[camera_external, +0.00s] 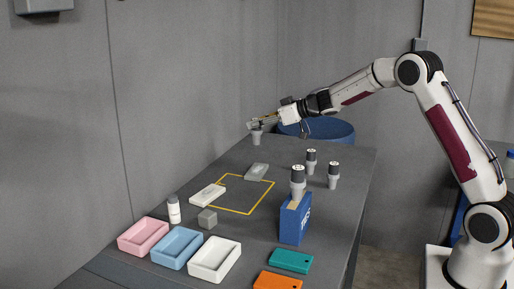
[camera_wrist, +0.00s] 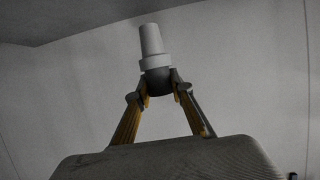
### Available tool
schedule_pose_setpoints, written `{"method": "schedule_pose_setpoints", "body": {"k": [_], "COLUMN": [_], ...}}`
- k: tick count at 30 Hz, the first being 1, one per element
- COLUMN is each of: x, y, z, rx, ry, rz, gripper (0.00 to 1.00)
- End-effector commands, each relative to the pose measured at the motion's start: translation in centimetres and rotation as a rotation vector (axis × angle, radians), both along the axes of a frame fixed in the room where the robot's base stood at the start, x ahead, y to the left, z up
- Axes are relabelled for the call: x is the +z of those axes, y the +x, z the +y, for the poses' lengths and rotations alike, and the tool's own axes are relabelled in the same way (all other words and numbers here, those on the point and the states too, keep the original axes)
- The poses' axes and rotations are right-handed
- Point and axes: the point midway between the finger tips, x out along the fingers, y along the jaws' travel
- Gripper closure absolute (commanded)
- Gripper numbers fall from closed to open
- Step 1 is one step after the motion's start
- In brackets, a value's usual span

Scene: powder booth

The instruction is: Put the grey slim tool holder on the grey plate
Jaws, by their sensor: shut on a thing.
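My gripper (camera_external: 255,124) is shut on a grey slim tool holder (camera_external: 257,137) at the far end of the table. The wrist view shows the holder (camera_wrist: 152,42) with its dark end between the two fingertips (camera_wrist: 159,83) and its narrow pale end pointing away from my gripper. In the external view that end points down; I cannot tell its exact height over the table. The grey plate (camera_external: 257,171) lies flat at the far corner of a yellow outline, nearer the camera than the held holder and apart from it. Nothing is seen on the plate.
A white plate (camera_external: 207,195) lies at the outline's left. A grey cube (camera_external: 208,219), bottle (camera_external: 174,210), trays (camera_external: 215,260) and teal and orange plates (camera_external: 291,261) (camera_external: 277,282) are nearer.

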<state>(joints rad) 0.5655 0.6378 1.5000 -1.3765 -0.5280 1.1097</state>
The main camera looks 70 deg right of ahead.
Motion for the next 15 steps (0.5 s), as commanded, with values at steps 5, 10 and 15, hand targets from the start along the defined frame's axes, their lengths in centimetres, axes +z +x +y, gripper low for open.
{"method": "schedule_pose_setpoints", "body": {"k": [5, 10, 15], "x": [-1.5, -3.7, -5.4], "y": [0.0, 0.0, 0.0], "z": [0.0, 0.0, 0.0], "rx": [0.001, 0.001, 0.001], "ry": [0.003, 0.003, 0.0], "rz": [0.0, 0.001, -0.001], "gripper": [1.0, 1.0, 1.0]}}
